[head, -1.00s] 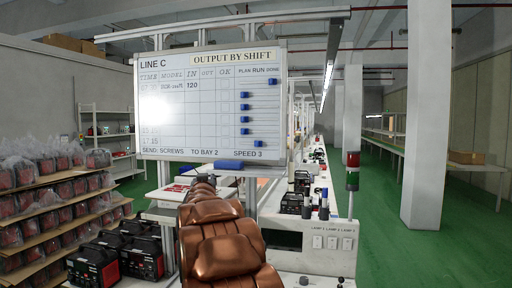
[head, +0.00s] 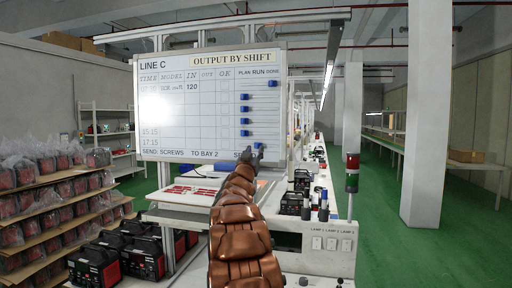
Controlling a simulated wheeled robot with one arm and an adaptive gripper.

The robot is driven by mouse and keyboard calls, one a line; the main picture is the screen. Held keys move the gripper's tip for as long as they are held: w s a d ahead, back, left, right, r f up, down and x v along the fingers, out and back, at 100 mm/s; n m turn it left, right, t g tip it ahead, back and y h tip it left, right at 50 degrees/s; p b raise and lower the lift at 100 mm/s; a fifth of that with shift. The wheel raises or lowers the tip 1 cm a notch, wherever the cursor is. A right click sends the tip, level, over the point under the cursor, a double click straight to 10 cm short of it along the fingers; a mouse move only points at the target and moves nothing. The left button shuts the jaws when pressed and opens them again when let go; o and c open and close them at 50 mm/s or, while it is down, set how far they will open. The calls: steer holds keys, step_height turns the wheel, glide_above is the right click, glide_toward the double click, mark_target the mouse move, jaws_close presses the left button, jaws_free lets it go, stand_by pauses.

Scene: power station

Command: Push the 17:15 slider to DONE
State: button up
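The whiteboard (head: 208,120) headed "LINE C" and "OUTPUT BY SHIFT" hangs ahead of me. Its bottom row is marked 17:15. The blue 17:15 slider (head: 258,146) sits in that row around the RUN column, right of the PLAN column. The DONE column is at the right edge, where the top row's blue slider (head: 272,84) stands. My gripper (head: 253,152) is at the board's lower right, just below and left of the 17:15 slider. I cannot tell whether it touches it. The fingers are small and dark, and their opening is unclear.
Several other blue sliders (head: 245,109) stand in the PLAN column above. A bench with a lamp-switch panel (head: 325,240) and a red-green signal lamp (head: 352,172) stands at the right. Racks of bagged units (head: 50,185) are at the left. The green floor is clear at the right.

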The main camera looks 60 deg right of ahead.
mark_target(258, 146)
steer(key=shift+p+x, duration=0.5)
steer(key=shift+x, duration=1)
steer(key=shift+f, duration=0.1)
jaws_close()
